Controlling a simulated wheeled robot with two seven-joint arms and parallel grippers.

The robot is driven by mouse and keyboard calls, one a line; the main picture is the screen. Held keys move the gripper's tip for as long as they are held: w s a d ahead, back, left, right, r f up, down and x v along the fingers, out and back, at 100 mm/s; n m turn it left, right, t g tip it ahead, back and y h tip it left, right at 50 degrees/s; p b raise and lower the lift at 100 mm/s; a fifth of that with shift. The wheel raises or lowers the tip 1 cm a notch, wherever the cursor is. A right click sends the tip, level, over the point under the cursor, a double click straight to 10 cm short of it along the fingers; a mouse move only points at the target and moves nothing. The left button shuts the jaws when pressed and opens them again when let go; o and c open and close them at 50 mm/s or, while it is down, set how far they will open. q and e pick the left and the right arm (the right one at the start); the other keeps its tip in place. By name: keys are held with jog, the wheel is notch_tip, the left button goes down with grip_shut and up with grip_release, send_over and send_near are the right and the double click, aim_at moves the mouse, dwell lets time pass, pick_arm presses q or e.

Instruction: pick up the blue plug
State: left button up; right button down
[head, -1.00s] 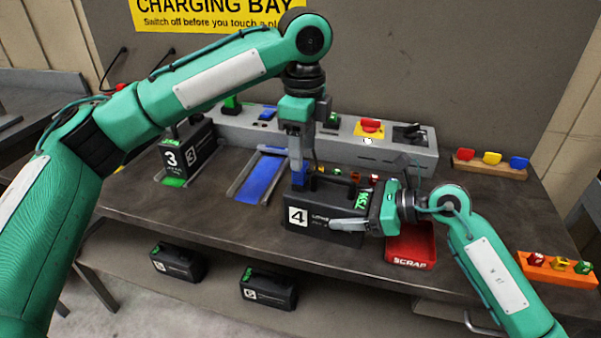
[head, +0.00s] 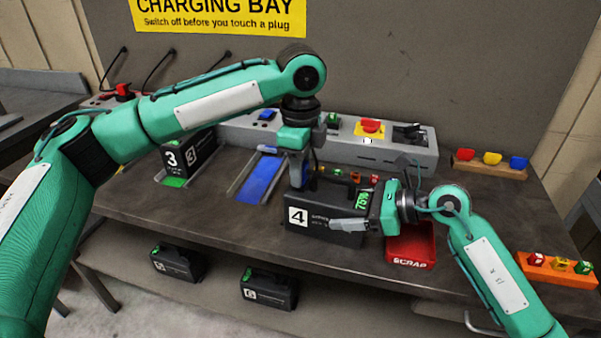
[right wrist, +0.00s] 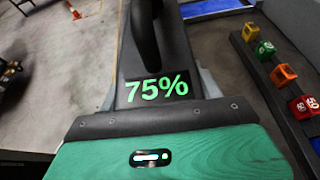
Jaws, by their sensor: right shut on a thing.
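Battery 4 is a black case with a green 75% display, upright on the bench. My right gripper (head: 348,226) is shut on battery 4 from the right; the battery also fills the middle of the right wrist view (right wrist: 160,55).
A grey charging console (head: 345,148) with a red switch (head: 369,127) runs along the back. Battery 3 (head: 190,158) and an empty blue bay (head: 258,180) are to the left. A red scrap bin (head: 410,262) stands right of battery 4. Small coloured blocks lie behind the battery.

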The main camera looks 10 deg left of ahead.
pick_arm(q)
notch_tip(320, 180, up, 10)
pick_arm(e)
jog(key=shift+c, duration=1)
grip_release()
